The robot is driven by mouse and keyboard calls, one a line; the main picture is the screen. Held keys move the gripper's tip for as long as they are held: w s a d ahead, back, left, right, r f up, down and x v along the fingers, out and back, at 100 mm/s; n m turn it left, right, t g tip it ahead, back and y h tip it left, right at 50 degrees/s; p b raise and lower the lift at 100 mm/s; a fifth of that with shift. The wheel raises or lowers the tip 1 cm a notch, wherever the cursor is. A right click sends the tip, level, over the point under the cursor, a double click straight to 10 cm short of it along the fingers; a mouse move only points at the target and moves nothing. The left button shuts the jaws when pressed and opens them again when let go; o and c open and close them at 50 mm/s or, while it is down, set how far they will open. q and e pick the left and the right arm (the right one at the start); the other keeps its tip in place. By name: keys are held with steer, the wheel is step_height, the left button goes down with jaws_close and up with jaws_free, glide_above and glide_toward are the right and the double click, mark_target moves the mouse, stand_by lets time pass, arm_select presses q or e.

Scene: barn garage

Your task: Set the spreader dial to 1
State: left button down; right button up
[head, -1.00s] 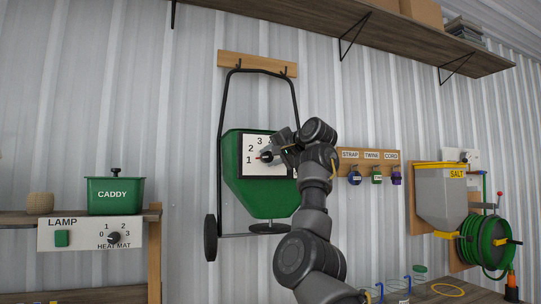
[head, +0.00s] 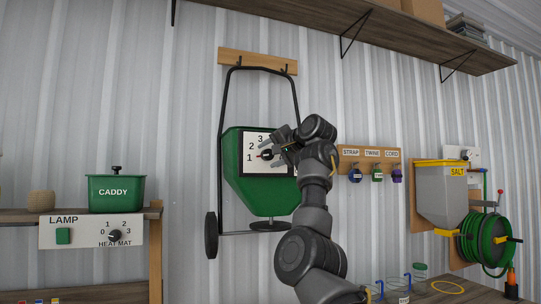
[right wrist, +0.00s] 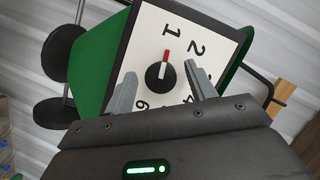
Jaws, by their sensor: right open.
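The green spreader (head: 262,187) hangs on the wall with a white dial plate (head: 252,144) on its front. In the right wrist view the dial is a round black knob (right wrist: 158,78) with a red pointer (right wrist: 166,57). The pointer points at the number 1 (right wrist: 172,30). My right gripper (right wrist: 160,70) is open, one finger on each side of the knob, with gaps showing between fingers and knob. In the head view my right gripper (head: 266,151) covers part of the plate. My left gripper is not in view.
A shelf at left holds a green caddy (head: 116,194) above a lamp and heat mat panel (head: 75,233). Labelled hooks (head: 369,158), a salt hopper (head: 440,190) and a green hose reel (head: 487,240) are at right. A high shelf (head: 400,35) runs above.

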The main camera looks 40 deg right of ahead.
steer(key=b+v, duration=0.2)
steer(key=v, duration=0.2)
steer(key=shift+s+f, duration=0.1)
steer(key=shift+s, duration=0.1)
steer(key=b, duration=0.2)
glide_toward(269, 156)
steer(key=v, duration=0.2)
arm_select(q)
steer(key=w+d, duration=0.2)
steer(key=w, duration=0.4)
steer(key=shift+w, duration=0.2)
arm_select(e)
steer(key=shift+a, duration=0.1)
